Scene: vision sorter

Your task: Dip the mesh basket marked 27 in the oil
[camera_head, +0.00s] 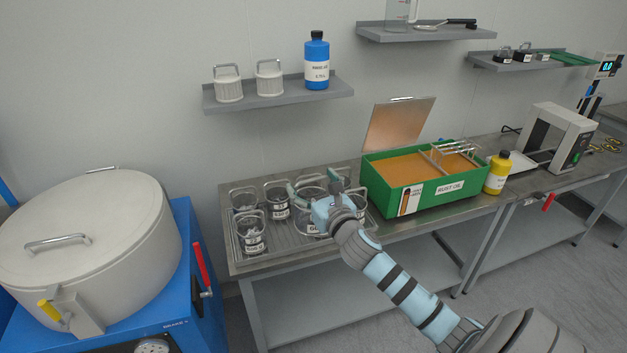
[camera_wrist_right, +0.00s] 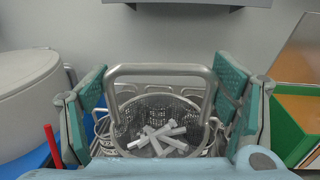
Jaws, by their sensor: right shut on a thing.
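My right gripper (camera_head: 313,190) is over the drip tray, and in the right wrist view (camera_wrist_right: 163,80) it is shut on the metal handle (camera_wrist_right: 160,69) of a round mesh basket. That mesh basket (camera_wrist_right: 125,120) hangs or stands upright below the fingers, with several pale bolt-like pieces (camera_wrist_right: 160,138) inside. Its number is not readable. The green oil tank (camera_head: 435,200), labelled as rust oil, stands to the right. Its lid (camera_head: 399,124) is raised, and orange-brown oil (camera_head: 400,167) shows inside. My left gripper is not in view.
Several smaller labelled baskets, one at front left (camera_head: 252,236), stand on the tray (camera_head: 285,256). A wire rack (camera_head: 452,152) sits across the tank's right end. A yellow bottle (camera_head: 497,173) stands right of the tank. A large lidded drum (camera_head: 85,250) is at left.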

